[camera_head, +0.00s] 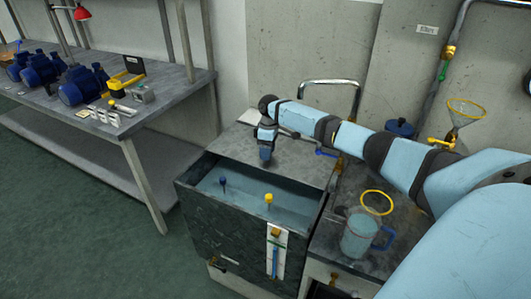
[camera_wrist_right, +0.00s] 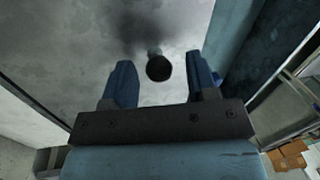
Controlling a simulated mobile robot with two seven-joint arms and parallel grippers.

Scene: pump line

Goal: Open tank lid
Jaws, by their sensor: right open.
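The tank (camera_head: 225,235) is a dark stone-like box in the middle of the head view. Its front part is uncovered and shows water. A grey flat panel (camera_head: 305,153), seemingly the lid, covers the back part. My right gripper (camera_head: 265,155) points down at the panel's left front area. In the right wrist view my gripper (camera_wrist_right: 160,72) has its two blue fingers apart. A dark round knob (camera_wrist_right: 158,67) on a pale stem appears between them, against a grey mottled surface. I cannot tell its distance from the fingers. My left gripper is not in view.
A jug (camera_head: 357,238) and a yellow ring (camera_head: 377,202) are on the right counter. A bench (camera_head: 165,91) with blue pumps stands left.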

